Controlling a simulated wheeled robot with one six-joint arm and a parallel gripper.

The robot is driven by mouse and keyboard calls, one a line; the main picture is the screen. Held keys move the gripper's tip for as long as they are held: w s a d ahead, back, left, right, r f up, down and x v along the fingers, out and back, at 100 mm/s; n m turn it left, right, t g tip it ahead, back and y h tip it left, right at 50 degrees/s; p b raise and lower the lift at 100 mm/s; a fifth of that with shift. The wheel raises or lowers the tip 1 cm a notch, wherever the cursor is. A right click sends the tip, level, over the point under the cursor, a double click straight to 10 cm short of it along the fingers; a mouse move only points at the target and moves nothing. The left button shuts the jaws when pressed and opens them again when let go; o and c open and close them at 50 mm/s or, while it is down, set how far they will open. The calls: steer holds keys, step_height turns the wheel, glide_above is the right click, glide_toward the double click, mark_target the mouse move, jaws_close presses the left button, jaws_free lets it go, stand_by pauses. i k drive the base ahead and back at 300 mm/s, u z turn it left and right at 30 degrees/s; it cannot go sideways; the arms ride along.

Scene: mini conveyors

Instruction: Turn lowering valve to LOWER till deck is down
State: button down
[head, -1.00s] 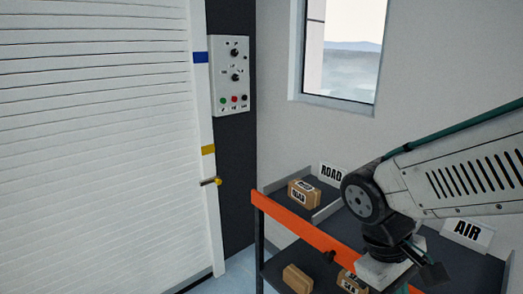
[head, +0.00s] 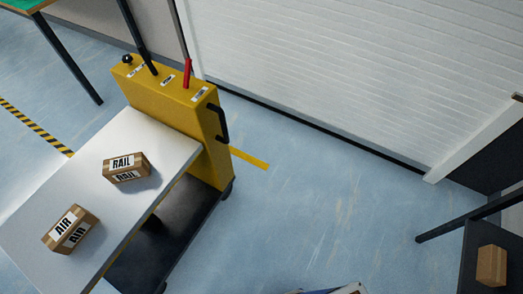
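A yellow lift cart (head: 172,96) stands left of the shutter in the head view. Its white deck (head: 158,150) is raised above a dark lower base (head: 165,245). The top of the yellow housing carries a black knob (head: 127,60) at its left end and a red lever (head: 187,73) standing up near its right end. Small labels lie beside these controls, too small to read, so I cannot tell which control is the lowering valve. A RAIL box (head: 127,167) and an AIR box (head: 70,229) rest on the deck. My gripper is out of view.
A white roller shutter (head: 350,70) spans the back right. A dark shelf stand with a small box (head: 491,265) is at the lower right. A green-topped table (head: 25,5) is at the upper left. Blue floor is clear between cart and shutter.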

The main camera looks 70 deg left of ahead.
mark_target(126, 58)
steer(key=u, duration=2.8)
